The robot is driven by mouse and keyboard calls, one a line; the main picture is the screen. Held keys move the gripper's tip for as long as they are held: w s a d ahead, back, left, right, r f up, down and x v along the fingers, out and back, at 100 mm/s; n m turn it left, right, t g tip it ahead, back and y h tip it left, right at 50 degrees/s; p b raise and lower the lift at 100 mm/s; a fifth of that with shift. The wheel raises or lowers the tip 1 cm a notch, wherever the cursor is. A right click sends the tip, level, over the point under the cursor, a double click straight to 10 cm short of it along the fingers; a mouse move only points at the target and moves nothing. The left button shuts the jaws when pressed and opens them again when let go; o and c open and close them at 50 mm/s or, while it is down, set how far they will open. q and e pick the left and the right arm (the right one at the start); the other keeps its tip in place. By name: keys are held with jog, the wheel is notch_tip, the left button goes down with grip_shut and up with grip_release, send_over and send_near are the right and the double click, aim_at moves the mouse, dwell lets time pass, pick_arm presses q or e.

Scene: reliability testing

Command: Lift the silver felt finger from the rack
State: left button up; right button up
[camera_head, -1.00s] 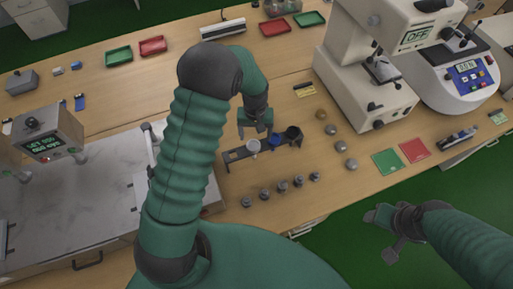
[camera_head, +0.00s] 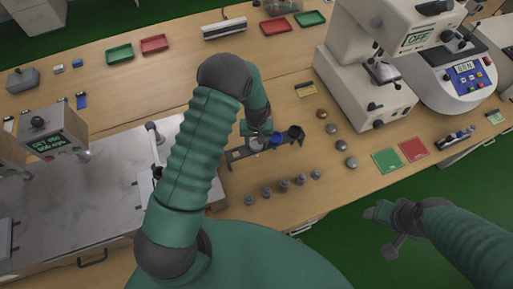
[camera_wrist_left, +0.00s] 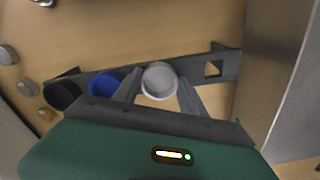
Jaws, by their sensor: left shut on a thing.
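The dark rack (camera_head: 236,155) lies on the wooden bench, and it also shows in the left wrist view (camera_wrist_left: 228,66). The silver felt finger (camera_wrist_left: 160,80), a pale round-topped piece, is in the rack between the fingers of my left gripper (camera_wrist_left: 160,92). The left gripper (camera_head: 257,141) is shut on it, pointing down over the rack. A blue finger (camera_wrist_left: 106,84) and a black one (camera_wrist_left: 62,95) are beside it in the rack. The silver finger's lower part is hidden. My right gripper (camera_head: 384,228) hangs empty in front of the bench; its jaw opening is unclear.
Several small grey weights (camera_head: 284,185) stand in front of the rack. Round metal pieces (camera_head: 340,144) lie to its right. A green card (camera_head: 387,161) and a red card (camera_head: 413,149) lie farther right. A white tester (camera_head: 365,85) stands behind; a metal-topped machine (camera_head: 85,200) is at left.

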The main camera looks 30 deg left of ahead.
pick_arm(q)
jog(key=shift+s+a, duration=0.1)
jog(key=shift+a, duration=0.1)
jog(key=c, duration=0.5)
grip_shut()
jog(key=shift+d, duration=0.1)
jog(key=shift+d, duration=0.1)
jog(key=shift+r, duration=0.1)
jog(key=shift+r, duration=0.35)
notch_tip(320, 180, up, 17)
jog(key=b, duration=0.2)
jog(key=shift+b, duration=0.3)
jog(key=b, duration=0.4)
send_over(256, 145)
notch_tip(256, 145, down, 8)
